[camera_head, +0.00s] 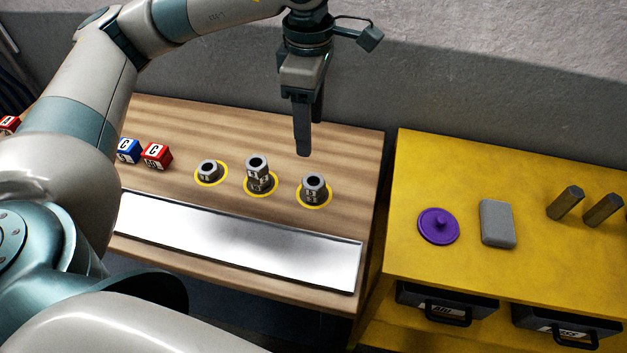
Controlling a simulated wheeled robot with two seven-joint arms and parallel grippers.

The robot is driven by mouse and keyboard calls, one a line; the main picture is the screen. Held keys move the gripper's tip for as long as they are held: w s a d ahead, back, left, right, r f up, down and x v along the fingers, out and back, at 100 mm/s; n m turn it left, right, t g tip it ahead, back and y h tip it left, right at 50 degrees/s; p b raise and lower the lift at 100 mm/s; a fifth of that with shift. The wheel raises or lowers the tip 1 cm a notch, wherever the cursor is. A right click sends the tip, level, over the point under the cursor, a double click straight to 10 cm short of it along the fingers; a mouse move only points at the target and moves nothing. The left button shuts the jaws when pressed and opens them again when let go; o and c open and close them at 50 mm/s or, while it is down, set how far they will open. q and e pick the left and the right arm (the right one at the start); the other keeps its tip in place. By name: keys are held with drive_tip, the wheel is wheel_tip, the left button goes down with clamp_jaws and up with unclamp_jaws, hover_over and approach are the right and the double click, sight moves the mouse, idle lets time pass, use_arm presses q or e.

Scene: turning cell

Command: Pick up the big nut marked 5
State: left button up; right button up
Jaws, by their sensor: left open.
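Grey metal nuts stand on three yellow rings on the wooden table. A low nut (209,170) is on the left ring, a taller stack of nuts (257,172) is on the middle ring, and a nut or short stack (314,187) is on the right ring. They carry small white marks, too small to read, so I cannot tell which is the big nut marked 5. My left gripper (308,140) is open, points down and looks empty. It hangs above and behind the right ring, apart from the nuts. My right gripper is not in view.
Blue and red lettered cubes (156,156) sit at the table's left. A pale metal strip (235,243) runs along its front. A yellow bench (460,160) at right holds a purple lidded disc (439,226), a grey block (497,223) and two dark hexagonal bars (566,203). A wall stands behind.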

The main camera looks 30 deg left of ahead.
use_arm(q)
wheel_tip(320, 180, down, 3)
drive_tip(key=p, duration=0.3)
hover_over(313, 180)
drive_tip(key=f, duration=0.6)
drive_tip(key=shift+s+a+f, duration=0.1)
drive_tip(key=shift+s+f, duration=0.15)
drive_tip(key=shift+s, duration=0.1)
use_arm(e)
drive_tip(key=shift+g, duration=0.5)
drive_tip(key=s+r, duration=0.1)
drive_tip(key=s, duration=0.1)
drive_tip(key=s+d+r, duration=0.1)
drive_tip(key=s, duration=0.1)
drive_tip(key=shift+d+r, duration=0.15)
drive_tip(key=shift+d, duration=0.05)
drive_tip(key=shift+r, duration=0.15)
use_arm(q)
drive_tip(key=shift+w+f+p, duration=0.1)
drive_tip(key=shift+f+p, duration=0.5)
drive_tip(key=shift+p, duration=0.05)
wheel_tip(313, 180, down, 3)
drive_tip(key=shift+w+r+p, duration=0.1)
drive_tip(key=shift+w+p, duration=0.05)
drive_tip(key=shift+p, duration=0.65)
drive_tip(key=shift+f, duration=0.65)
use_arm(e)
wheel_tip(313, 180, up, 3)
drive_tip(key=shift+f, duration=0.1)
